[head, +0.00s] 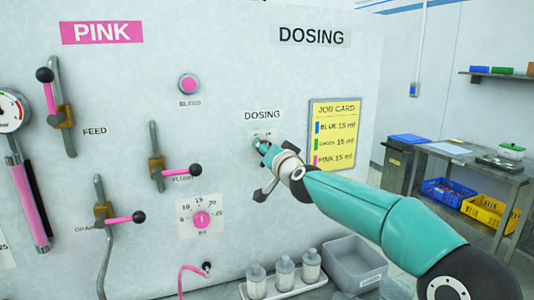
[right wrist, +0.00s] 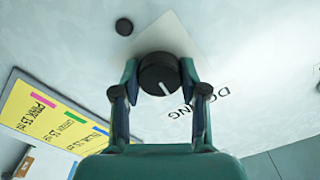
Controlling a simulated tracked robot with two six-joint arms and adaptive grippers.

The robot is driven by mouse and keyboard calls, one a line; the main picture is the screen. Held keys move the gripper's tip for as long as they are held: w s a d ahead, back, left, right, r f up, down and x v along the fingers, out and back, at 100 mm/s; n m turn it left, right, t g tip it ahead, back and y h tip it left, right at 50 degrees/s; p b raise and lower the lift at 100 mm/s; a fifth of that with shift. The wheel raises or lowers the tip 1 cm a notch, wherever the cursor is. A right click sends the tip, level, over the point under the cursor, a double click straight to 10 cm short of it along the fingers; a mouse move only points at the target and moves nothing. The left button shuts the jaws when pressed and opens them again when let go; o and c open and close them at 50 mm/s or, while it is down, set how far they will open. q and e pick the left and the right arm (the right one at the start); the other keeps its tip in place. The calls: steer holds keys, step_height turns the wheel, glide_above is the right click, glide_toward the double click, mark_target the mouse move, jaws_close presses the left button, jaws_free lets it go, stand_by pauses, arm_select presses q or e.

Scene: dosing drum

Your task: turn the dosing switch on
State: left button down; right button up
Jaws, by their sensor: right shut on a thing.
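The dosing switch is a round black knob (right wrist: 158,68) with a white pointer line, on the pale panel (head: 230,60). My right gripper (head: 263,146) is at the switch, below the DOSING label (head: 263,115). In the right wrist view its two fingers sit on either side of the knob, shut on it. The pointer line is slanted in that view. In the head view the gripper hides the knob, and the scale marks are only partly visible. My left gripper is not in view.
A yellow job card (head: 334,135) is right of the switch. Left are the bleed button (head: 189,84), flush lever (head: 158,170) and pink dial (head: 202,219). Below stand white bottles (head: 284,270) and a grey bin (head: 352,263). A small black round part (right wrist: 124,26) is near the knob.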

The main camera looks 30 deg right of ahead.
steer(key=m, duration=0.4)
steer(key=shift+f+b, duration=0.2)
steer(key=shift+b, duration=0.2)
steer(key=o, duration=1.1)
steer(key=shift+d, duration=0.1)
steer(key=shift+o, duration=0.2)
steer(key=shift+r, duration=0.1)
steer(key=shift+s, duration=0.15)
steer(key=v, duration=1.1)
steer(key=shift+s, duration=0.35)
